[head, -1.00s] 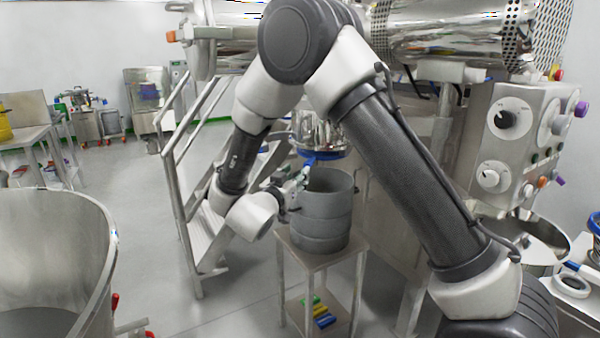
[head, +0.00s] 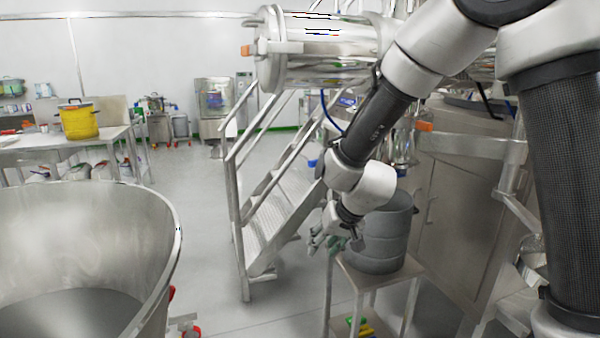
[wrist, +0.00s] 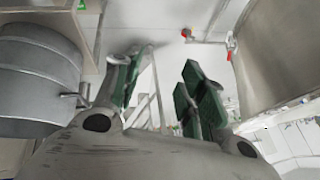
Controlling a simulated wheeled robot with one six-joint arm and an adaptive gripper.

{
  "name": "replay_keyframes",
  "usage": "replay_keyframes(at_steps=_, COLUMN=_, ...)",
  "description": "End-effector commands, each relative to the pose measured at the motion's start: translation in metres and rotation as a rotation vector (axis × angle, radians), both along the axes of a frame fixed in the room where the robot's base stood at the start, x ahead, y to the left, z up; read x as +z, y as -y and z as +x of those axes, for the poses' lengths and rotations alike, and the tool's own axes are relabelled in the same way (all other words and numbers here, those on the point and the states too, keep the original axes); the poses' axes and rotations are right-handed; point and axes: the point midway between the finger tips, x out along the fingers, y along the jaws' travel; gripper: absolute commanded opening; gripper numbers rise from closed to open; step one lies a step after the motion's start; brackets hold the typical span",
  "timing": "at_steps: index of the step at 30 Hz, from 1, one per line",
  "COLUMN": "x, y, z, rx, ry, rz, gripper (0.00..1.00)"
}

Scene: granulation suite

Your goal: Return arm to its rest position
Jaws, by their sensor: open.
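My gripper (head: 322,240) hangs at the end of my arm, just left of a grey ribbed drum (head: 378,238) on a small metal stand. In the wrist view my gripper (wrist: 158,92) shows two green-padded fingers spread apart with nothing between them. The grey drum also shows at the left of the wrist view (wrist: 38,80), beside the fingers and apart from them. My arm reaches down from the upper right in the head view, bent at the elbow.
A large steel vessel (head: 172,250) fills the lower left. Metal steps with handrails (head: 285,205) stand behind my gripper. A shiny horizontal cylinder (head: 320,45) sits above. A yellow pot (head: 78,122) stands on a table at the far left. Floor between vessel and steps is clear.

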Motion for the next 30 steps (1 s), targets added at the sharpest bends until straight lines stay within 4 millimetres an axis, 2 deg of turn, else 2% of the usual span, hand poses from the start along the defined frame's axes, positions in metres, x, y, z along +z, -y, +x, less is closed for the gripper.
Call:
replay_keyframes(at_steps=1, x=0.021, y=0.025, z=-0.023, rx=0.038, ry=-0.060, rz=-0.015, gripper=0.41)
replay_keyframes(at_steps=5, x=0.061, y=0.099, z=-0.089, rx=0.111, ry=-0.210, rz=-0.107, gripper=0.41)
replay_keyframes(at_steps=9, x=0.101, y=0.181, z=-0.151, rx=0.105, ry=-0.286, rz=-0.219, gripper=0.41)
replay_keyframes(at_steps=12, x=0.126, y=0.231, z=-0.188, rx=0.061, ry=-0.281, rz=-0.283, gripper=0.41)
replay_keyframes(at_steps=15, x=0.145, y=0.264, z=-0.210, rx=-0.006, ry=-0.211, rz=-0.312, gripper=0.41)
replay_keyframes(at_steps=18, x=0.161, y=0.282, z=-0.222, rx=-0.081, ry=-0.126, rz=-0.303, gripper=0.41)
replay_keyframes(at_steps=22, x=0.178, y=0.294, z=-0.231, rx=-0.154, ry=-0.052, rz=-0.289, gripper=0.41)
replay_keyframes(at_steps=30, x=0.181, y=0.301, z=-0.233, rx=-0.188, ry=-0.041, rz=-0.285, gripper=0.41)
